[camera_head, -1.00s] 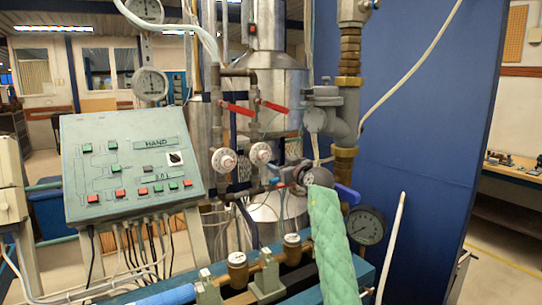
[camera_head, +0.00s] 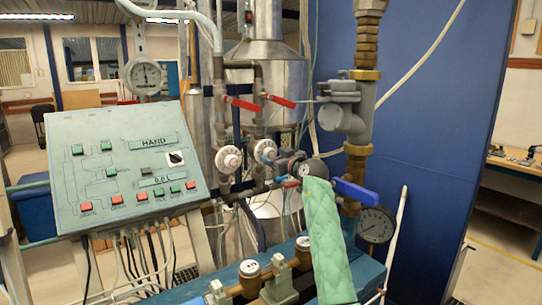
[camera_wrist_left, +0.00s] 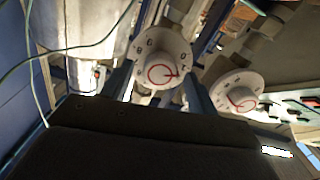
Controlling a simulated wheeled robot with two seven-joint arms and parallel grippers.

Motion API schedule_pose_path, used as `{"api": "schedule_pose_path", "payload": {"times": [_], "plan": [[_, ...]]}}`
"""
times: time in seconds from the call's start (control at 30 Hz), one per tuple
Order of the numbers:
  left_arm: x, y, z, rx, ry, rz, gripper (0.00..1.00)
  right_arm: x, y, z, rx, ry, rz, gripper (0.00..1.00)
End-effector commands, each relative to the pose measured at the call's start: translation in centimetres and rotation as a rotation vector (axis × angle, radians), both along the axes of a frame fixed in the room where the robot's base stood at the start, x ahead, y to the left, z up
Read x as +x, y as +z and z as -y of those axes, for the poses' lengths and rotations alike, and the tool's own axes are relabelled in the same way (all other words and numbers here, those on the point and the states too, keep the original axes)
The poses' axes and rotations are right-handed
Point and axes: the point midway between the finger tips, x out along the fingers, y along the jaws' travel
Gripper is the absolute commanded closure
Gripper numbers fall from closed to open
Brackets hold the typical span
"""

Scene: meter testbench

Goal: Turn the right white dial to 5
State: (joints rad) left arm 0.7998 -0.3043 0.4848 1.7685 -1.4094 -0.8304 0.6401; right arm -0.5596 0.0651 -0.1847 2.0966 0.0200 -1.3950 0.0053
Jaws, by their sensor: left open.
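The right white dial (camera_head: 264,150) sits on a vertical pipe, at the same height as the left white dial (camera_head: 229,158). My left gripper (camera_head: 273,166) is at the right side of the right dial in the head view, partly merged with dark fittings. In the left wrist view the right dial (camera_wrist_left: 162,68) lies between the open fingers, near their tips. I cannot tell if they touch it. It shows a red ring and dark numbers; its setting is too small to read surely. The left dial also shows in the wrist view (camera_wrist_left: 236,92). My right gripper is not in view.
Red valve levers (camera_head: 240,103) are above the dials. A blue handle (camera_head: 355,190) and a round gauge (camera_head: 376,225) are to the right. A sloped control panel (camera_head: 125,165) stands left. Brass-topped fittings (camera_head: 250,268) are below.

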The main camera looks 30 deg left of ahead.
Motion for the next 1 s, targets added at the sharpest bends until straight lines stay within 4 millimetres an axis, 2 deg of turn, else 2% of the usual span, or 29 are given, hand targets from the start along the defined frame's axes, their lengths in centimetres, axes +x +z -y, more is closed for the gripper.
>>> {"api": "schedule_pose_path", "payload": {"times": [0.23, 0.4, 0.47, 0.77, 1.0], "plan": [[0.01, -0.01, 0.04, 0.000, 0.000, 0.000, 0.43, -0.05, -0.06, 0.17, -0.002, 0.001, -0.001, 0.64], [0.00, 0.00, 0.02, 0.000, 0.000, 0.000, 0.76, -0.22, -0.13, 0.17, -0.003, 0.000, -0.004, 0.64], [0.01, -0.01, 0.01, 0.000, 0.000, 0.000, 0.85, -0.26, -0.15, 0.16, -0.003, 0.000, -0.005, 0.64], [0.01, 0.00, 0.01, 0.012, 0.000, -0.030, 0.85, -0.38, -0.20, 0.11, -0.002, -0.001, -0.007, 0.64], [0.04, 0.00, -0.01, 0.061, -0.001, -0.149, 0.85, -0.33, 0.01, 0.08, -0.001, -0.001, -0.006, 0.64]]}}
